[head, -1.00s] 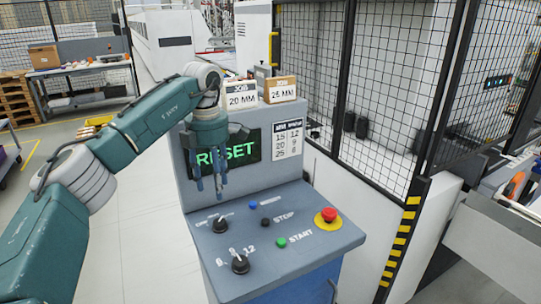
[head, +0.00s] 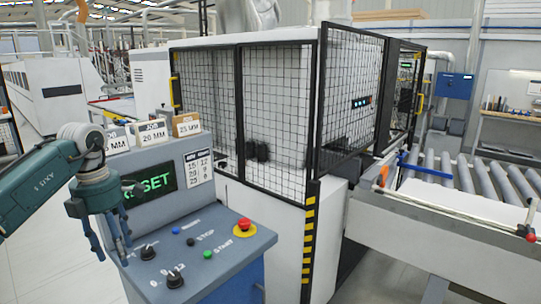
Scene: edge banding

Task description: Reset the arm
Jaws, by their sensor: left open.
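My left gripper (head: 117,248) points downward, open and empty, in front of the left side of the control console (head: 222,253). Its fingers hang near the left edge of the sloped panel, and none is seen touching a knob or button. The console screen (head: 152,187) shows green letters reading as RESET, partly hidden by my gripper. The panel carries a blue button (head: 176,230), a black STOP button (head: 190,242), a green START button (head: 208,254), a red emergency button (head: 244,224) and two black knobs (head: 175,280). My right gripper is not in view.
Job cards (head: 152,133) stand on top of the console. A mesh-fenced machine cell (head: 280,110) with a striped post (head: 309,240) stands right of it. A roller conveyor (head: 465,170) and white panel (head: 460,220) lie at the right. Open floor shows at the lower left.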

